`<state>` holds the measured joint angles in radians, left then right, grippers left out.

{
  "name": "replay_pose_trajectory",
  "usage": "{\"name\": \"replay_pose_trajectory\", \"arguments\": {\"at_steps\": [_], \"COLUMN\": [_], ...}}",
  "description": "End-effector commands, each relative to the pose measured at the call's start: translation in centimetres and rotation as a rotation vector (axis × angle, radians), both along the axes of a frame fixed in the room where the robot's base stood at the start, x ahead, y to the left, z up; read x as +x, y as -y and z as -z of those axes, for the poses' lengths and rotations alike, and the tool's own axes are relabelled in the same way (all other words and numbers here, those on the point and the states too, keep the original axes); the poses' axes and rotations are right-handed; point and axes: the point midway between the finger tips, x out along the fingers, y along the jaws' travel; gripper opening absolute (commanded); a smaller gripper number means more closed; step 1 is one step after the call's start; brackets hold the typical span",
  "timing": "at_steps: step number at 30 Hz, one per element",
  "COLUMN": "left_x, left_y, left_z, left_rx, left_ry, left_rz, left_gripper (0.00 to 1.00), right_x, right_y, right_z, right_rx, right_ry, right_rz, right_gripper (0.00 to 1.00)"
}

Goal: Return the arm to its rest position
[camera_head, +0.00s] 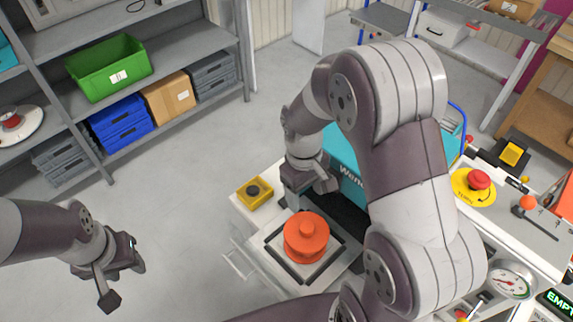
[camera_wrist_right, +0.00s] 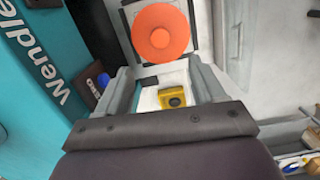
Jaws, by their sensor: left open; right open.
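My right arm bends over the workstation in the head view, and its gripper (camera_head: 312,190) hangs just behind an orange reel (camera_head: 306,238). In the right wrist view my right gripper (camera_wrist_right: 163,80) is open with nothing between its fingers. The orange reel (camera_wrist_right: 160,32) lies beyond the fingertips there, apart from them. It sits upright on a dark-framed square plate (camera_head: 272,246). My left gripper (camera_head: 122,285) is open and empty over the floor at the lower left.
A yellow block with a dark knob (camera_head: 255,192) stands on the worktop's left corner. A teal machine (camera_head: 345,180) is behind my right arm. A red stop button (camera_head: 479,179), a lever and a gauge (camera_head: 509,281) are at the right. Shelves with a green bin (camera_head: 110,68) stand at the left.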

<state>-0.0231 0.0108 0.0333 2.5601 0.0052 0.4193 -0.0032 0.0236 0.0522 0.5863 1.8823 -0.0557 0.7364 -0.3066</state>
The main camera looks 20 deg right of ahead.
Motion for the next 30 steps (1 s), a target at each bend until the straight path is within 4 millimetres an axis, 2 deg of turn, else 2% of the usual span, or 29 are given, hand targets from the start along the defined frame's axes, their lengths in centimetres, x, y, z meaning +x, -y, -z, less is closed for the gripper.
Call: {"name": "replay_pose_trajectory", "arguments": {"at_steps": [6, 8, 12, 17, 30], "left_x": [0.0, 0.0, 0.0, 0.0, 0.0], "left_y": [0.0, 0.0, 0.0, 0.0, 0.0], "left_z": [0.0, 0.0, 0.9, 1.7, 1.7], "left_rx": [0.0, 0.0, 0.0, 0.0, 0.0], "left_ry": [0.0, 0.0, 0.0, 0.0, 0.0], "left_rz": [0.0, 0.0, 0.0, 0.0, 0.0], "left_gripper": [0.43, 0.43, 0.43, 0.43, 0.43], "right_x": [0.3, -0.7, -3.5, -6.0, -5.7], "right_y": [0.0, -0.2, -1.2, -1.9, -2.0], "right_z": [0.0, 0.4, -0.4, -1.3, -1.8], "right_rx": [-0.002, -0.001, 0.016, 0.036, 0.04], "right_ry": [0.018, 0.039, 0.146, 0.22, 0.237], "right_rz": [0.032, 0.11, 0.27, 0.316, 0.305], "right_gripper": [0.69, 0.69, 0.69, 0.69, 0.69]}}
